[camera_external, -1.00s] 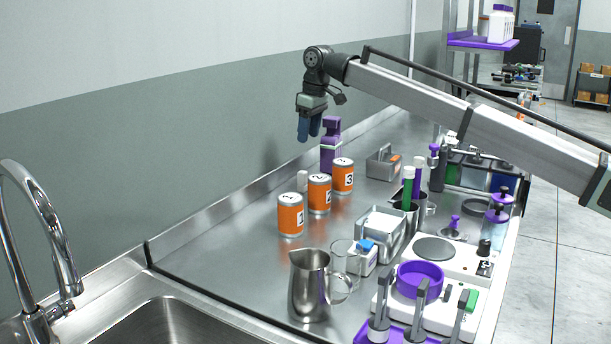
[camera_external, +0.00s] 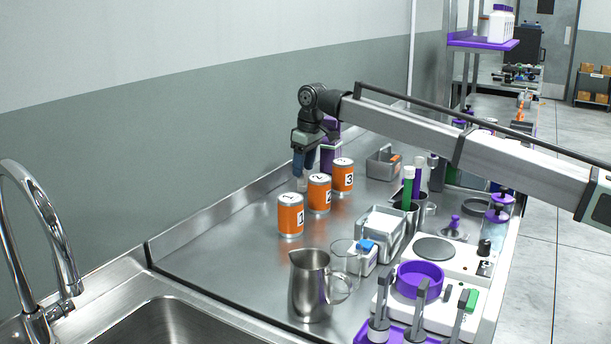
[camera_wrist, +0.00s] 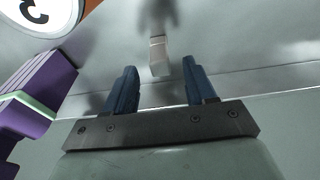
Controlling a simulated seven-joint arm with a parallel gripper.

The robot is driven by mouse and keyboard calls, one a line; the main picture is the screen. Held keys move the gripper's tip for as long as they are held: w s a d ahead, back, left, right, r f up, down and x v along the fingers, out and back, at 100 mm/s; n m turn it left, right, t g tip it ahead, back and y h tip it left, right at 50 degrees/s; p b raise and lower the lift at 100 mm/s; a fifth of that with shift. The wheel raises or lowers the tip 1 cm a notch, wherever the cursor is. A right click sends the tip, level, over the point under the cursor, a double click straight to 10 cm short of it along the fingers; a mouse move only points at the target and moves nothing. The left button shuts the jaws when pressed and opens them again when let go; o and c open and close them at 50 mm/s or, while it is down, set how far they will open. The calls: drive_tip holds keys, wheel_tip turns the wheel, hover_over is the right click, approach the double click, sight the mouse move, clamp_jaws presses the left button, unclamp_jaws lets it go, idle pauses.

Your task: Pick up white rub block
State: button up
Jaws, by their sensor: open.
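The white rub block (camera_external: 301,185) is a small pale block standing on the metal counter behind the orange cans. My gripper (camera_external: 303,172) is low over it, with its blue fingers apart. In the wrist view the block (camera_wrist: 158,56) shows between and just beyond the fingertips of my open gripper (camera_wrist: 159,70), with a gap on each side. No finger visibly touches it. Its lower part is partly hidden by the cans in the external view.
Orange cans numbered 1 (camera_external: 290,216), 2 (camera_external: 319,195) and 3 (camera_external: 343,177) stand close in front. A purple device (camera_external: 331,152) stands right behind my gripper, and shows at left in the wrist view (camera_wrist: 35,105).

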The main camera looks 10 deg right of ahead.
sight(302, 181)
drive_tip(key=f, duration=0.3)
drive_tip(key=shift+w+a+f, duration=0.15)
drive_tip(key=shift+a+f, duration=0.05)
clamp_jaws()
idle(0.3)
